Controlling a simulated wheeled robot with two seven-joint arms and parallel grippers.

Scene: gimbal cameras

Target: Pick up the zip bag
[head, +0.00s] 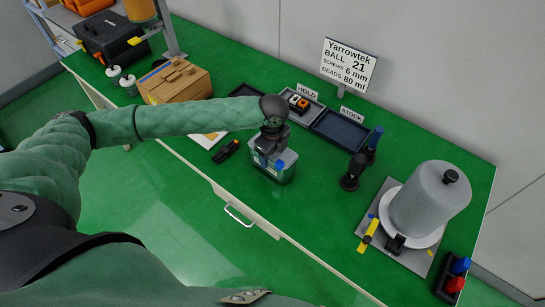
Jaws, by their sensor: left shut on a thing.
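My left gripper (268,150) reaches over the middle of the green bench and points down. It is shut on the zip bag (281,174), a pale, see-through, greenish shape with a light upper edge directly beneath it. A small blue part shows at the fingers. The gripper hides the bag's upper middle, and I cannot tell whether the bag touches the bench. My right gripper is not in view.
Behind the gripper are the HOLD tray (318,107) and the dark STOCK tray (341,130). A cardboard box (176,82) stands left. A black tool (226,151) lies nearby. A grey cylinder (428,200) stands on a plate at right. The front bench area is clear.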

